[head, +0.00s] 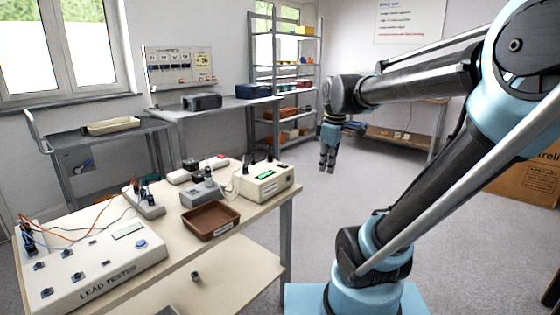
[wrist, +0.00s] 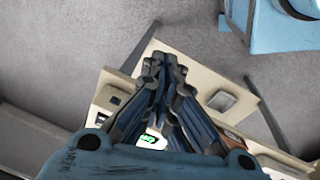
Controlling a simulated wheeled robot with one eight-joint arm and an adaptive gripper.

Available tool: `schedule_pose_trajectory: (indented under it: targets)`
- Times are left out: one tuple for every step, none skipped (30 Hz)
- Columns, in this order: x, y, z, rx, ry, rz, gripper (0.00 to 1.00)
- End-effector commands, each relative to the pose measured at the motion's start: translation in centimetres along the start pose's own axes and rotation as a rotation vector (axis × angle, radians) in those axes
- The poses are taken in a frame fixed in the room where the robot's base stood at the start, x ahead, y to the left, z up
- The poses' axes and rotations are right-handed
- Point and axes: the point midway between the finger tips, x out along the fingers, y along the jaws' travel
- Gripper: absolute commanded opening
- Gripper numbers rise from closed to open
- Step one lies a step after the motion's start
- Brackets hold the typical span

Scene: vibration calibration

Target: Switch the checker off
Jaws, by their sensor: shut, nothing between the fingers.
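A cream box with a lit green display (head: 264,180), which looks like the checker, stands at the back right corner of the cream table. Dark plugs or knobs stand on its top; I cannot make out its switch or label. In the wrist view its green display (wrist: 147,138) shows partly behind my fingers. My gripper (head: 327,170) hangs pointing down, to the right of the box and apart from it, over open floor in the head view. Its fingers are shut and empty, and in the wrist view the gripper (wrist: 164,62) hides much of the box.
The cream table (head: 190,262) also bears a brown tray (head: 211,220), a small grey device (head: 202,193) and a large lead tester (head: 95,265) with orange leads. A grey bench (head: 215,106) and shelves (head: 285,75) stand behind.

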Motion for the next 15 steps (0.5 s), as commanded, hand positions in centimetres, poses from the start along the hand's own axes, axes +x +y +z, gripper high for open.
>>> schedule_pose_trajectory:
  targets:
    - [-0.9, 1.1, -1.7, -0.102, 0.003, -0.007, 0.00]
    - [-1.3, 1.7, -2.6, -0.165, 0.004, -0.010, 0.00]
    - [-1.9, 2.5, -3.9, -0.251, 0.006, -0.015, 0.00]
    - [-2.2, 3.0, -4.8, -0.313, 0.008, -0.019, 0.00]
    - [-2.6, 3.5, -5.8, -0.377, 0.010, -0.023, 0.00]
    - [-3.1, 4.2, -7.1, -0.462, 0.013, -0.028, 0.00]
    - [-3.4, 4.8, -8.1, -0.525, 0.016, -0.031, 0.00]
    - [-3.7, 5.2, -9.1, -0.590, 0.019, -0.035, 0.00]
    - [-4.0, 5.9, -10.5, -0.673, 0.023, -0.039, 0.00]
    - [-4.3, 6.3, -11.5, -0.736, 0.026, -0.042, 0.00]
    - [-4.5, 6.7, -12.5, -0.796, 0.029, -0.044, 0.00]
    - [-4.7, 7.3, -13.8, -0.874, 0.034, -0.048, 0.00]
    - [-4.9, 7.6, -14.7, -0.929, 0.037, -0.050, 0.00]
    - [-5.0, 7.9, -15.6, -0.982, 0.040, -0.052, 0.00]
    - [-5.1, 8.3, -16.7, -1.047, 0.044, -0.055, 0.00]
